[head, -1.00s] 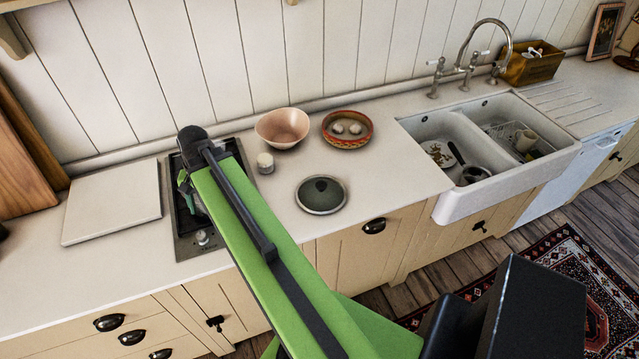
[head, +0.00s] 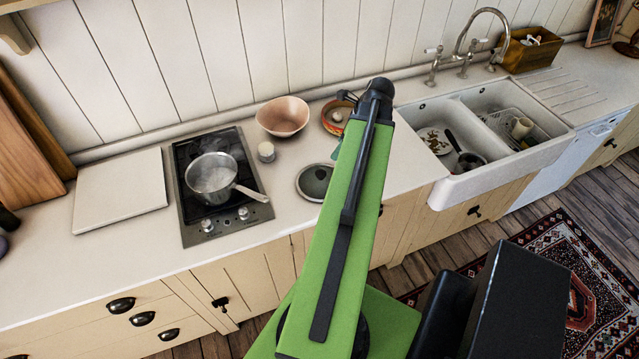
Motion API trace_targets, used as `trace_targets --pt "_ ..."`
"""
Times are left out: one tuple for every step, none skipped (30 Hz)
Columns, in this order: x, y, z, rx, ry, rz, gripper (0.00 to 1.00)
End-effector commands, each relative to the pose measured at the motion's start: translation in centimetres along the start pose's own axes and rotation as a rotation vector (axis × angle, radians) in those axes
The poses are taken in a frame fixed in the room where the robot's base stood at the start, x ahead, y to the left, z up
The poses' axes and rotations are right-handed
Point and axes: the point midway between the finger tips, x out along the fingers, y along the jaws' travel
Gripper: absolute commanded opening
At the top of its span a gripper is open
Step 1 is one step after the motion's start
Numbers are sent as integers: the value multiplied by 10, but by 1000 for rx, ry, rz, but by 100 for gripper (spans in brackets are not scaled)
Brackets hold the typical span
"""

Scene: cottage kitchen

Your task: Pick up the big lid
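The big lid (head: 313,183) is round and dark green-grey with a pale rim. It lies on the counter right of the stove and in front of the pink bowl. My green arm covers its right part. My gripper is mostly hidden behind the end of my arm, above the counter just right of the lid. A small green piece shows beside the arm near the lid's upper right. I cannot see the fingertips or whether they hold anything.
A steaming pot (head: 211,178) stands on the stove (head: 190,228), its handle pointing toward the lid. A pink bowl (head: 283,117), a small jar (head: 266,152) and a partly hidden patterned bowl (head: 331,122) stand behind the lid. The sink (head: 500,175) is at right.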

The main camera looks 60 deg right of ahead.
Motion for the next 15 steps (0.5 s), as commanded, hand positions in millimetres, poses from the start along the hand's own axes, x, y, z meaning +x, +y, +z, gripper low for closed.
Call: trace_targets --pt "18 0 -3 -2 0 0 61" --pt "25 0 -4 -3 0 0 61" --pt "35 0 -4 -4 0 0 61" --pt "42 0 -4 -4 0 0 61" --pt "49 0 -4 -4 0 0 61" --pt "59 0 -4 -3 1 0 61" --pt "65 0 -4 -4 1 0 61" --pt "72 0 -4 -4 1 0 61" --pt "81 0 -4 -5 1 1 61" --pt "88 0 -4 -6 1 1 61" --pt "95 0 -4 -5 1 1 61" --pt "102 0 -4 -5 1 1 61" --pt "106 0 -4 -4 1 1 61" --pt "110 0 -3 -4 1 1 61" --pt "112 1 -2 -4 1 1 61"
